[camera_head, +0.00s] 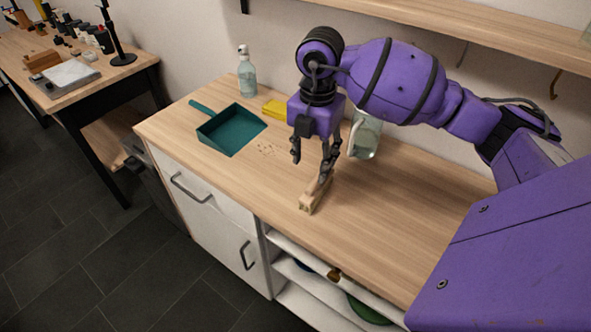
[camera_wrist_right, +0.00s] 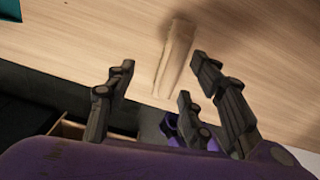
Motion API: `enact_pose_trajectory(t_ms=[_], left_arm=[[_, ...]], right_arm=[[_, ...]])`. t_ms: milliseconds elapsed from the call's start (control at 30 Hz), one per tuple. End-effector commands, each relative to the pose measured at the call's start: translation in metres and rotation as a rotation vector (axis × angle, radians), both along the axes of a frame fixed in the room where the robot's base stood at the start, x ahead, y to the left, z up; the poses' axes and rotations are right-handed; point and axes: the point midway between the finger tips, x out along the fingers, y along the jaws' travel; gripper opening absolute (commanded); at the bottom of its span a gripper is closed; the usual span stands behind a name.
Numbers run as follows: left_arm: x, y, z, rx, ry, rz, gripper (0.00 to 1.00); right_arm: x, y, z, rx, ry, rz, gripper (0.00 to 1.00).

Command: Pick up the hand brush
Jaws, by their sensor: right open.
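The hand brush (camera_head: 313,198) is a pale wooden piece lying on the wooden counter near its front edge, below my right gripper. In the right wrist view the brush (camera_wrist_right: 174,62) runs lengthwise between the spread fingers, its far end wider than the near end. My right gripper (camera_head: 311,166) points down over the counter with its dark fingers apart and nothing held. One finger overlaps the brush's rear part in the head view, so I cannot tell whether they touch. In the right wrist view the gripper (camera_wrist_right: 162,68) is also open. My left gripper is out of view.
A teal dustpan (camera_head: 230,129), crumbs (camera_head: 266,149), a spray bottle (camera_head: 247,75) and a yellow cloth-like item (camera_head: 276,109) lie to the left. A glass jug (camera_head: 366,136) stands behind the gripper. The counter (camera_head: 400,215) is clear to the right. A shelf (camera_head: 470,25) hangs above.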

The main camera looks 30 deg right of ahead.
Motion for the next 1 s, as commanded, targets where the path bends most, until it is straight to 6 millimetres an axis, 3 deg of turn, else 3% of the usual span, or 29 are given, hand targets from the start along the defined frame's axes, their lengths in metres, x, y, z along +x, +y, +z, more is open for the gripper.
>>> enact_pose_trajectory(t_ms=[300,600,700,967,1000], left_arm=[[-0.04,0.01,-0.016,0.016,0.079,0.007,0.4],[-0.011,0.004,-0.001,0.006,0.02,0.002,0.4],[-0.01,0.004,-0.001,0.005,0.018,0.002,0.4],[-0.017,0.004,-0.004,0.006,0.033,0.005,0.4],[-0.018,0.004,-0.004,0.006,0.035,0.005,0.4]], right_arm=[[-0.005,-0.003,-0.026,-0.009,0.02,-0.059,0.48],[-0.004,-0.008,-0.067,-0.007,0.02,-0.057,0.48],[-0.004,-0.009,-0.076,-0.007,0.019,-0.056,0.48],[-0.004,-0.008,-0.079,-0.008,0.018,-0.055,0.48],[-0.004,-0.008,-0.079,-0.008,0.018,-0.055,0.45]])
